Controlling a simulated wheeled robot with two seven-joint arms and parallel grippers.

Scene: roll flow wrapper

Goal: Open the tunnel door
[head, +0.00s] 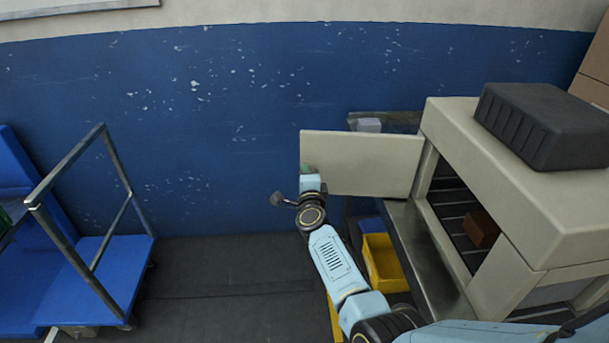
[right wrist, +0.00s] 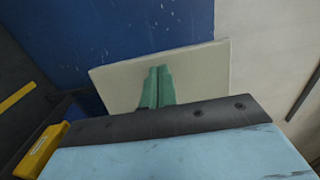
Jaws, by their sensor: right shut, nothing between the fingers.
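The tunnel (head: 505,180) is a beige box machine at the right of the head view. Its beige door (head: 368,165) stands swung wide out to the left, and the opening shows dark slats or rollers inside. The door also shows in the right wrist view (right wrist: 208,68). My right gripper (head: 307,170) is at the door's free left edge. Its green fingers (right wrist: 157,88) are together and empty, in front of the door panel. I cannot tell whether they touch it. My left gripper is not in view.
A brown block (head: 481,229) lies inside the tunnel. A black ridged case (head: 545,125) rests on its top. A yellow bin (head: 384,262) stands below the metal ledge (head: 425,255). A blue cart (head: 105,270) with a metal rail is at left; open floor lies between.

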